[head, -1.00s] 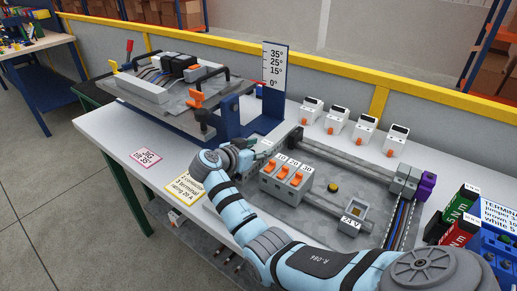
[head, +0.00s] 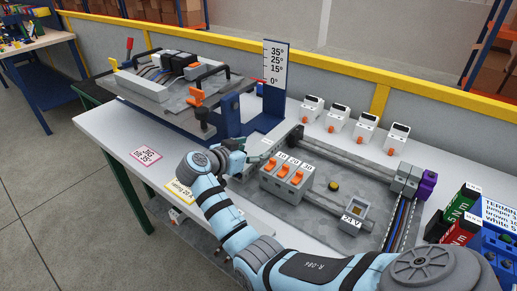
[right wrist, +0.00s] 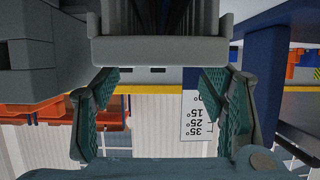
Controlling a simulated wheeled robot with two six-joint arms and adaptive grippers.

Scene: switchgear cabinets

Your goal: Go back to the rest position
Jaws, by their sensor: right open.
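My right arm reaches in from the lower right. Its gripper (head: 258,157) is at the left edge of the grey mounting plate (head: 300,217), left of the breaker block with orange switches (head: 287,177). In the right wrist view, my right gripper (right wrist: 158,82) has its two green-padded fingers apart, with nothing clearly held between them. A grey channel-like part (right wrist: 160,50) lies beyond the fingers; whether they touch it cannot be told. My left gripper is not in view.
The tilting jig (head: 185,85) with its angle scale (head: 275,65) stands close behind my right gripper. Several white devices (head: 338,119) line the back. Torque tools (head: 465,205) and a blue bin (head: 495,245) are at right. The bench's front left is clear around the pink label (head: 146,157).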

